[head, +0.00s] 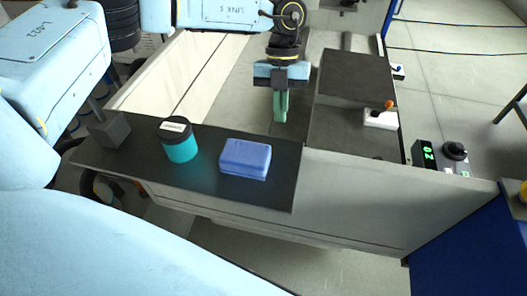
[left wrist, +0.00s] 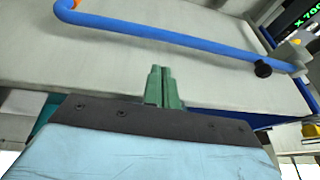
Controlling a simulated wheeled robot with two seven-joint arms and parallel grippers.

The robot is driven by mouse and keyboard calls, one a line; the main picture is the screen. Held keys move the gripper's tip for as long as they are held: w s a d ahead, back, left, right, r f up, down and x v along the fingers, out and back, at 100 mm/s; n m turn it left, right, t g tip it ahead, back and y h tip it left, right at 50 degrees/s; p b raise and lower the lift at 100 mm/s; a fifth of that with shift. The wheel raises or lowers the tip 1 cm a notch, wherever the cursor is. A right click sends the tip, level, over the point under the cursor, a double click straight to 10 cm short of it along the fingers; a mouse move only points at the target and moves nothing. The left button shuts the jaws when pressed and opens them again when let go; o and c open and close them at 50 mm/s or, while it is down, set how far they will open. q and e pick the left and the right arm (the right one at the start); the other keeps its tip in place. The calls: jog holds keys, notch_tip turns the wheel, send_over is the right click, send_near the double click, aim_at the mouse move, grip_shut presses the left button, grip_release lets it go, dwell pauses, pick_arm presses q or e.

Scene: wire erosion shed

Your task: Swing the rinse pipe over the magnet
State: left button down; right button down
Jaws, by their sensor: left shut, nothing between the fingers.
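My left gripper (head: 280,118) has green fingers, shut with nothing between them. It hangs over the grey basin floor, left of two dark plates. In the left wrist view the shut fingertips (left wrist: 162,75) point at a pale grey surface. A blue pipe (left wrist: 170,35), which looks like the rinse pipe, runs across that view above the fingertips, apart from them in the picture. Its orange end is at the upper left, and a black knob sits near its right end. I cannot make out the pipe in the head view. I cannot tell which thing is the magnet. My right gripper is out of view.
A dark shelf (head: 270,192) holds a dark cube (head: 110,130), a teal jar (head: 181,148) with a black lid and a blue block (head: 246,159). Right of my gripper is a white fitting (head: 381,119) with an orange tip. A green readout (head: 428,153) stands beyond.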

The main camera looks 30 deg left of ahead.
pick_arm(q)
jog(key=shift+s+a+f+y, duration=0.1)
jog(key=shift+s+a+y, duration=0.5)
jog(key=shift+s, duration=0.05)
jog(key=p+x, duration=0.2)
jog(key=x, duration=0.8)
jog(key=shift+p, duration=0.3)
jog(key=shift+d, duration=0.1)
